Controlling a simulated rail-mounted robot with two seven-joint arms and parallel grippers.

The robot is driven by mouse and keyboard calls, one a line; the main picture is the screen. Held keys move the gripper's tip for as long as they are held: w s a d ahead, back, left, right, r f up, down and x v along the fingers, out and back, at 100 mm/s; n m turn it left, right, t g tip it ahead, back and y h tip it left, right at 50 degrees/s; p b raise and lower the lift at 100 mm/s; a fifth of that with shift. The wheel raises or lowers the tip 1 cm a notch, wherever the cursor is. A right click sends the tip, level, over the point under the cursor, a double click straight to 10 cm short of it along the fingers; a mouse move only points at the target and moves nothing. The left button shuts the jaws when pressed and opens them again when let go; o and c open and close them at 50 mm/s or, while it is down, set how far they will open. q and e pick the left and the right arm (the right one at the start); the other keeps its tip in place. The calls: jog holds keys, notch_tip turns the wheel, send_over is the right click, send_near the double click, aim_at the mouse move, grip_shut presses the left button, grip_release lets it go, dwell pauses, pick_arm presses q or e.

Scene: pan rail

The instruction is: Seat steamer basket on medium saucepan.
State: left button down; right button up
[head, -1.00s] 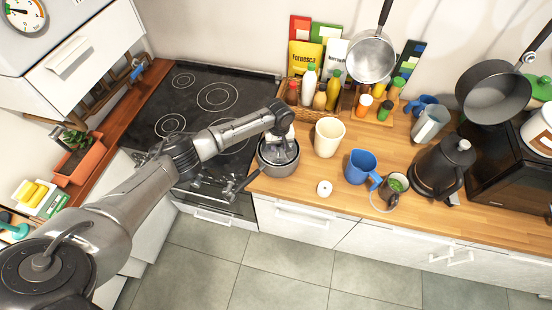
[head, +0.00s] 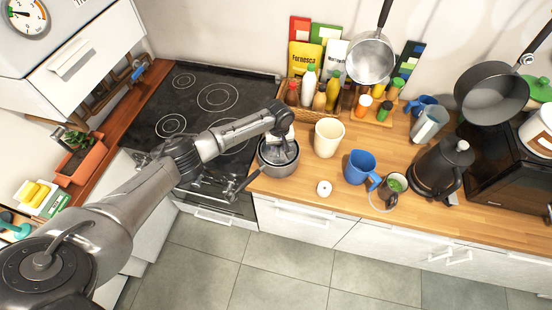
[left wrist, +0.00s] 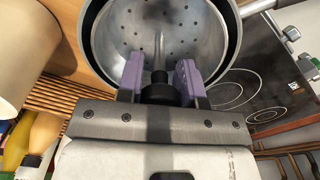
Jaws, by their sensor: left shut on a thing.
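The medium saucepan (head: 280,168) stands at the left end of the wooden counter beside the hob, its handle toward the lower left. The grey perforated steamer basket (left wrist: 125,30) has a central post with a black knob. In the left wrist view it lies within the round rim of the saucepan (left wrist: 236,45); I cannot tell if it rests fully on it. My left gripper (head: 280,143) is above the saucepan. Its purple fingers (left wrist: 160,78) are shut on the basket's knob. In the head view the gripper hides part of the basket. My right gripper is not in view.
A cream canister (head: 328,137) stands close to the right of the saucepan. A blue jug (head: 360,167), a small white round item (head: 324,188) and a dark kettle (head: 440,170) are further right. The black hob (head: 205,100) is clear behind left. Bottles stand at the wall.

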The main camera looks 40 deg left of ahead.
pick_arm(q)
jog(key=shift+f, duration=0.35)
dwell(0.4)
dwell(0.5)
jog(key=shift+p, duration=0.4)
jog(key=c, duration=1.1)
grip_release()
jog(key=shift+r, duration=0.1)
